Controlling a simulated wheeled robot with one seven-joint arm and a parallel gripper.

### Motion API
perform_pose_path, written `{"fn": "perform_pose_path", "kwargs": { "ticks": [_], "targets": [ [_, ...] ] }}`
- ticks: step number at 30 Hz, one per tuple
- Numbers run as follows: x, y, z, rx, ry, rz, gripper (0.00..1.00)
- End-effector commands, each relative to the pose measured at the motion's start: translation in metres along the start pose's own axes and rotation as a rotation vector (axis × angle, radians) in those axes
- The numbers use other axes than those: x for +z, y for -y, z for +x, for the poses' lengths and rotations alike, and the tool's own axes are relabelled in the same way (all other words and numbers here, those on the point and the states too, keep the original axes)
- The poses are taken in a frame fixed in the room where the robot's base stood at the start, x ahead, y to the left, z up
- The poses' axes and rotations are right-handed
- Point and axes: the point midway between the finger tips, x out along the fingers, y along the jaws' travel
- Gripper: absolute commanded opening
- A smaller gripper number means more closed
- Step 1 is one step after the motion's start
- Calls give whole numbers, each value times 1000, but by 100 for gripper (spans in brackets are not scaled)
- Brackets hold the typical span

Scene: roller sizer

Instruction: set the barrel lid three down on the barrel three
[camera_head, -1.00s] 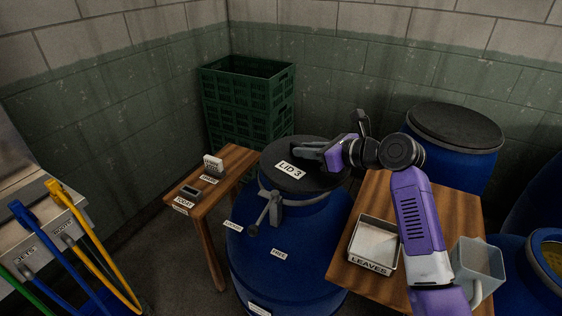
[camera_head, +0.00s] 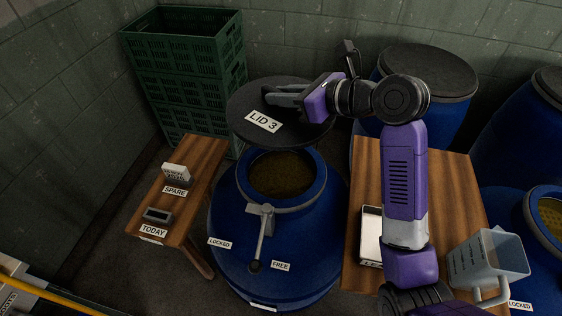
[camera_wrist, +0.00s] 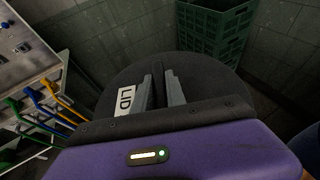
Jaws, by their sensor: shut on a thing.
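The barrel lid three (camera_head: 262,122) is a dark round disc labelled LID 3. My gripper (camera_head: 272,97) is shut on it and holds it raised behind and above the barrel's mouth. In the wrist view, the lid (camera_wrist: 205,75) spreads under my gripper's fingers (camera_wrist: 160,92), and its label is partly hidden.
A wooden stand (camera_head: 200,160) is at left with small items. A wooden table (camera_head: 450,190) at right bears a LEAVES tray (camera_head: 370,240) and a clear jug (camera_head: 485,262). Green crates (camera_head: 190,60) stand behind left. Another lidded blue barrel (camera_head: 440,105) stands behind right.

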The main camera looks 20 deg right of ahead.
Motion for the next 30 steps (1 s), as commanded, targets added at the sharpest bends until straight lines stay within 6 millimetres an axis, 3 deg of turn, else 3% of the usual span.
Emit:
{"fn": "perform_pose_path", "kwargs": {
  "ticks": [15, 30],
  "targets": [
    [-111, 0, 46, 0, -2, 4, 0],
    [-160, 0, 66, 0, -1, 3, 0]
  ]
}}
